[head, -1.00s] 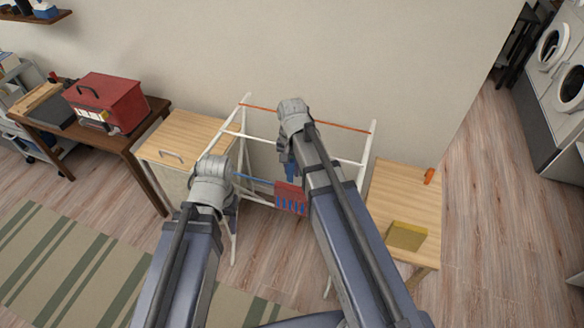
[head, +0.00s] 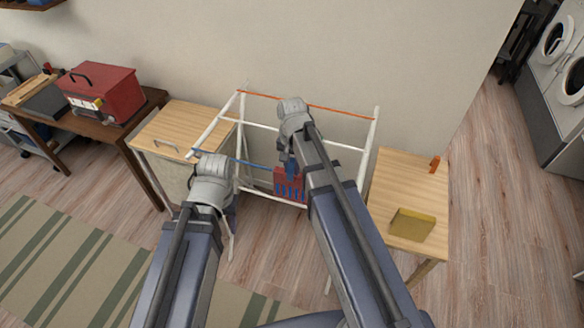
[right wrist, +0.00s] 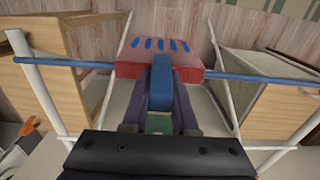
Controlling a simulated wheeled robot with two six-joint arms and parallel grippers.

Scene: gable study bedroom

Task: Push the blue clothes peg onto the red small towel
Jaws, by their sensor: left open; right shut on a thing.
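The red small towel (head: 282,181), with blue stripes, hangs folded over a blue rail of the white drying rack; it also shows in the right wrist view (right wrist: 130,68). My right gripper (head: 289,168) is shut on the blue clothes peg (right wrist: 160,88). In the right wrist view the peg's far end meets the near edge of the towel at the rail. I cannot tell whether the peg grips the cloth. In the head view my right arm hides part of the towel. My left gripper (head: 231,214) is low at the rack's left side, open, mostly hidden by its own arm.
The drying rack (head: 243,130) has white legs and an orange rail (head: 340,110) at the back. A wooden cabinet (head: 180,125) stands left of it. A wooden table (head: 400,190) with a yellow block (head: 412,224) and an orange item (head: 434,164) stands right.

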